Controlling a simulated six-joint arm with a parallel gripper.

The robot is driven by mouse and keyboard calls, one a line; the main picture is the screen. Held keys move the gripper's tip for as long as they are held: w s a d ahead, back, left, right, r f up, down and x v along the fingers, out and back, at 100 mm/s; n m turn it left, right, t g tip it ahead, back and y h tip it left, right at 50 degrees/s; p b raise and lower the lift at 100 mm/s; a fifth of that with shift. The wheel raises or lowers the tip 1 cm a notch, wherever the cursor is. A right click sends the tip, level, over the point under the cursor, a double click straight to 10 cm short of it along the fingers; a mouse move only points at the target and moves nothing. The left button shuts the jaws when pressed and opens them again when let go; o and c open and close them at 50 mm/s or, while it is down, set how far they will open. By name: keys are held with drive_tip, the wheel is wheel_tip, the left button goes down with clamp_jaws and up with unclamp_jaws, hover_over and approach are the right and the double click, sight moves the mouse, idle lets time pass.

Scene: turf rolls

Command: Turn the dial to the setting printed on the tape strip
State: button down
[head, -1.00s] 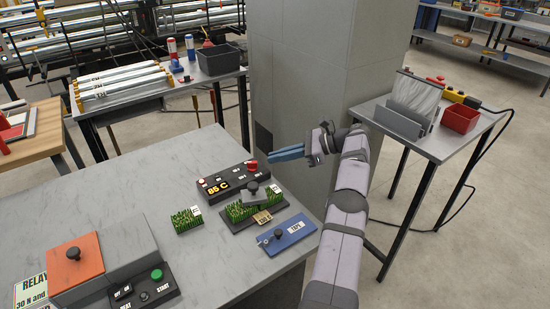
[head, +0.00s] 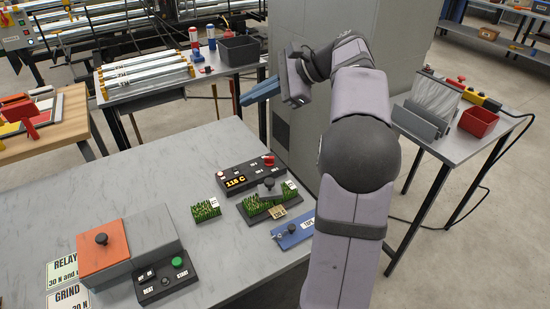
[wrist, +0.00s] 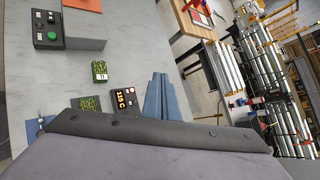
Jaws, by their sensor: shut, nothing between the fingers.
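A black control box (head: 252,174) on the grey table has an amber display (head: 235,182) that reads 115 C and a red knob (head: 268,160) at its far right end. The box also shows in the wrist view (wrist: 122,97), partly cut off by my own gripper body. A small tan strip (head: 277,211) lies at the front of a turf piece under a grey block; its print is too small to read. My gripper (head: 243,99) is shut and empty, raised well above and behind the box. Its blue fingers also show in the wrist view (wrist: 160,82).
A loose turf roll (head: 206,210) and a blue plate with a black knob (head: 291,230) lie near the box. An orange-topped grey block (head: 103,250) and a start panel (head: 165,281) stand front left. A grey pillar (head: 300,120) rises behind the table. The table's left middle is clear.

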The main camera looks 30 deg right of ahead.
sight(269, 160)
drive_tip(key=s+f+n+h, duration=0.1)
drive_tip(key=f+n, duration=0.3)
drive_tip(key=f, duration=0.1)
drive_tip(key=s+d+f+n+g+h, duration=0.1)
drive_tip(key=s+f+n, duration=0.1)
drive_tip(key=f+n, duration=0.2)
drive_tip(key=s+d+f+n+h, duration=0.1)
drive_tip(key=s+f+n, duration=0.1)
drive_tip(key=f+n, duration=0.2)
wheel_tip(269, 160, down, 3)
drive_tip(key=shift+f, duration=0.15)
drive_tip(key=f+n, duration=0.1)
drive_tip(key=n, duration=0.1)
drive_tip(key=d+f+n+h, duration=0.1)
drive_tip(key=n, duration=0.1)
drive_tip(key=s+d+f+n, duration=0.1)
drive_tip(key=n, duration=0.1)
drive_tip(key=shift+n+g+h, duration=0.3)
drive_tip(key=d+n, duration=0.1)
drive_tip(key=n, duration=0.3)
drive_tip(key=d+n+h, duration=0.1)
drive_tip(key=n, duration=0.3)
drive_tip(key=w+d+n+h, duration=0.1)
drive_tip(key=d+n, duration=0.1)
drive_tip(key=n, duration=0.2)
drive_tip(key=shift+f+n, duration=0.1)
drive_tip(key=shift+n, duration=0.2)
drive_tip(key=shift+w, duration=0.1)
